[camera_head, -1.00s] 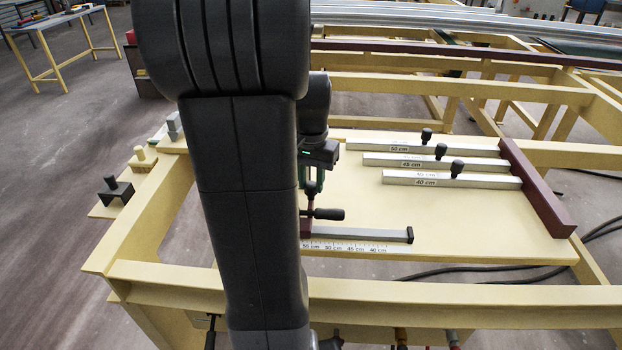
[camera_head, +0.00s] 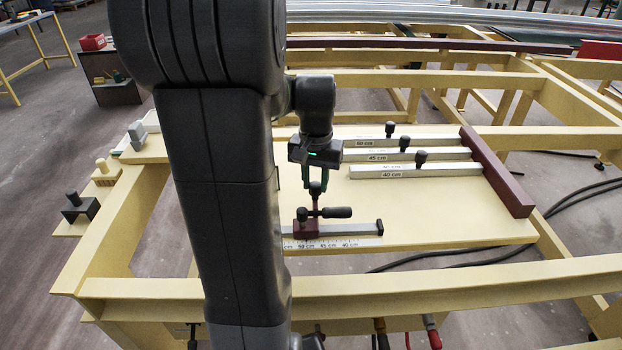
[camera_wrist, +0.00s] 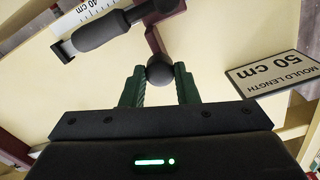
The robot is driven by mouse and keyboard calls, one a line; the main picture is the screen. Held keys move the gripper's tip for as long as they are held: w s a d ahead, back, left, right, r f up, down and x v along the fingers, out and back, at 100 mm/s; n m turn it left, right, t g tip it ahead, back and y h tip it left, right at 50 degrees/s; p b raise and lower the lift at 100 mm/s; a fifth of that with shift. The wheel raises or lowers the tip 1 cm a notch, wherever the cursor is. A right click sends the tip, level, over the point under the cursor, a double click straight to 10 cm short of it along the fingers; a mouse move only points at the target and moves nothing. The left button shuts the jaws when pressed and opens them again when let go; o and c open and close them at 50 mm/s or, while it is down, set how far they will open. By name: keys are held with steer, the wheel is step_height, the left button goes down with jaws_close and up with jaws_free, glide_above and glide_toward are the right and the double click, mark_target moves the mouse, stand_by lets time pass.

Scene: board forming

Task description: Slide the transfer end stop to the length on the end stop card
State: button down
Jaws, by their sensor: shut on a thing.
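The transfer end stop (camera_head: 305,226) is a dark red block on a grey rail (camera_head: 350,229). A white scale (camera_head: 332,244) runs along the rail, and the block stands about at its 50 cm label. A black handle (camera_head: 337,212) points right from the stop; it also shows in the wrist view (camera_wrist: 100,32). My gripper (camera_head: 316,182) is shut on the stop's round black knob (camera_wrist: 159,73), between its green fingers. The end stop card (camera_wrist: 275,72) in the wrist view reads "MOULD LENGTH 50 cm".
Bars labelled 50 cm, 45 cm (camera_head: 385,158) and 40 cm (camera_head: 400,172) lie behind the rail, against a dark red beam (camera_head: 497,172). A black end cap (camera_head: 379,227) closes the rail's right end. My arm hides the scale's left part.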

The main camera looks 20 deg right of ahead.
steer(key=c, duration=1.1)
jaws_free()
step_height(320, 180, up, 14)
steer(key=shift+f+p, duration=0.1)
steer(key=shift+p, duration=0.2)
step_height(320, 180, down, 14)
steer(key=shift+r+b, duration=0.1)
steer(key=shift+b, duration=0.2)
steer(key=shift+a, duration=0.25)
